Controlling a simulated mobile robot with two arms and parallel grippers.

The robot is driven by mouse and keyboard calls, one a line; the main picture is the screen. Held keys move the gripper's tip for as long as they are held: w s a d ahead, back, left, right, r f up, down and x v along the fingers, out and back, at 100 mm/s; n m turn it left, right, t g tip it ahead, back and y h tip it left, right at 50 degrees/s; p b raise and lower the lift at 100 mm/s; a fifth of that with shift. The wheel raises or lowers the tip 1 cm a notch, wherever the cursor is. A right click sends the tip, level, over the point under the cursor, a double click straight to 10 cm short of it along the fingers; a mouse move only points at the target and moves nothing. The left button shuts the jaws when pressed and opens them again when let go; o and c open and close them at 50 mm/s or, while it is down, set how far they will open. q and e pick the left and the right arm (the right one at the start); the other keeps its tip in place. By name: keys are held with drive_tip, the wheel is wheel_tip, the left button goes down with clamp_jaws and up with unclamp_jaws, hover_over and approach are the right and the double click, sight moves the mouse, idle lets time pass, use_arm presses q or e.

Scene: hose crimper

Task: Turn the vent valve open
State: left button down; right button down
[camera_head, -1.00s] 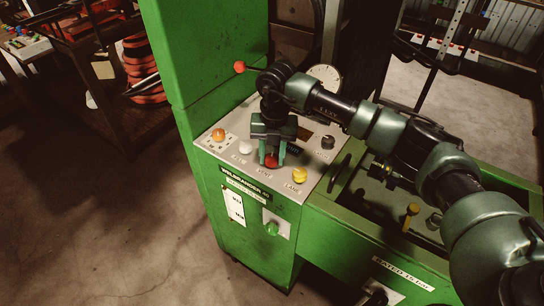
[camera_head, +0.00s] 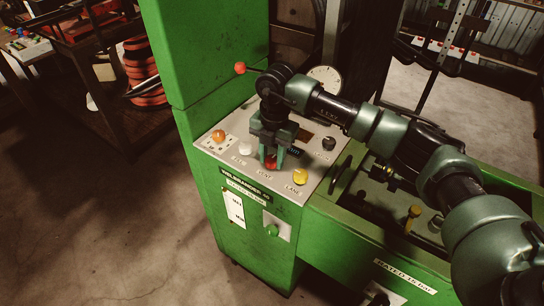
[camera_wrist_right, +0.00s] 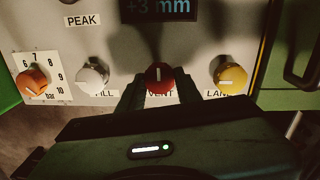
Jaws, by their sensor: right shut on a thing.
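The vent valve is a red knob (camera_wrist_right: 159,77) on the sloped grey panel, above a partly covered label ending in "ENT". A pale line on its face stands about upright in the wrist view. In the head view the red knob (camera_head: 271,163) shows only partly, low between the fingers. My right gripper (camera_head: 271,160) reaches down from above with one finger on each side of the knob and is shut on it. The two fingers also flank it in the wrist view (camera_wrist_right: 160,88). My left gripper is not in view.
A white knob (camera_wrist_right: 92,77) stands left of the red one and a yellow knob (camera_wrist_right: 230,79) right of it, both close. An orange knob (camera_wrist_right: 32,82) with a number scale is further left. A display (camera_wrist_right: 158,9) reads "+3 mm". A red-balled lever (camera_head: 240,68) stands behind.

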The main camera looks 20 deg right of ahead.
sight(273, 159)
drive_tip(key=shift+w+r, duration=0.1)
drive_tip(key=shift+r, duration=0.05)
drive_tip(key=c, duration=1)
unclamp_jaws()
drive_tip(key=shift+o, duration=0.2)
wheel_tip(273, 159, up, 6)
drive_tip(key=shift+d+r+b, duration=0.1)
drive_tip(key=shift+r+b, duration=0.1)
drive_tip(key=shift+b, duration=0.7)
drive_tip(key=shift+s+r, duration=0.2)
drive_tip(key=shift+r, duration=0.45)
